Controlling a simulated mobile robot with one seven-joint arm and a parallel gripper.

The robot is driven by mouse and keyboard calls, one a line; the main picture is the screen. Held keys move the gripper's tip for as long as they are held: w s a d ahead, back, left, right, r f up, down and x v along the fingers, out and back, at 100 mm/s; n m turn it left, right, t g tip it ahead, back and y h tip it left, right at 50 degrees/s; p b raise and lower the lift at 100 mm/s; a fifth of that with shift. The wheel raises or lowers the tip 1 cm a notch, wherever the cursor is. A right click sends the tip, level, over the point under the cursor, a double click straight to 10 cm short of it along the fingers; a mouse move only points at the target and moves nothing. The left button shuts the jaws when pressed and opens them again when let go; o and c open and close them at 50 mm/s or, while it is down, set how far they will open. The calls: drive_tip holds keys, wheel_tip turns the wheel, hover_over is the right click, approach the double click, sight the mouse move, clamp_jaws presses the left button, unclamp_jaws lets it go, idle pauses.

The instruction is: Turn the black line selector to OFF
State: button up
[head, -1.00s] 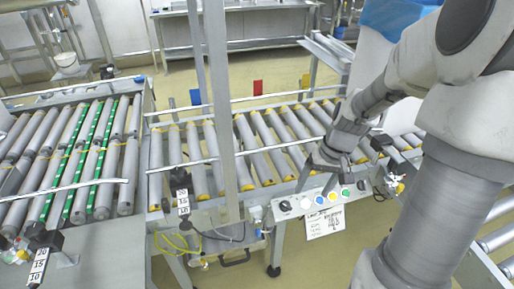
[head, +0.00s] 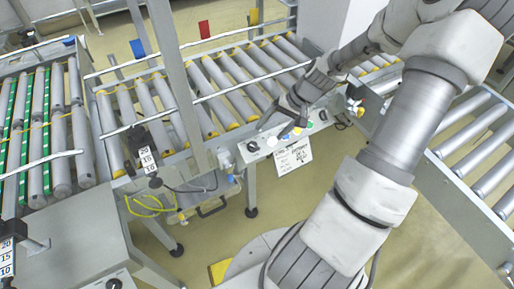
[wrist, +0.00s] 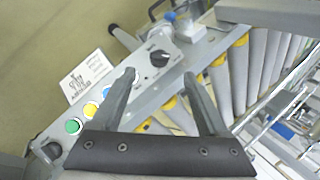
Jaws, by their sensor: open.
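A grey control panel (head: 262,150) runs along the near side of the conveyor. A black knob (head: 252,146) sits at its left end; it also shows in the wrist view (wrist: 159,58), with small white markings around it. I cannot read where it points. Another dark knob (wrist: 51,150) is at the panel's other end, beyond the green button (wrist: 73,126). My gripper (wrist: 161,74) is open and empty. Its fingers reach over the panel, and the marked knob appears between and just beyond the fingertips, apparently untouched. In the head view my gripper (head: 268,122) is above the panel's back edge.
Blue (wrist: 106,92) and yellow (wrist: 90,110) buttons sit between the knobs. A white paper label (head: 293,156) hangs on the panel's front. Conveyor rollers (head: 215,85) lie behind it, and an upright metal post (head: 180,85) stands to the left. Floor in front is partly clear.

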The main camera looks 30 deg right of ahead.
sight(255, 147)
drive_tip(key=b+x, duration=0.3)
drive_tip(key=x, duration=0.6)
drive_tip(key=shift+w+a+f, duration=0.1)
drive_tip(key=shift+a+f, duration=0.05)
drive_tip(key=shift+f, duration=0.2)
drive_tip(key=shift+c, duration=0.3)
clamp_jaws()
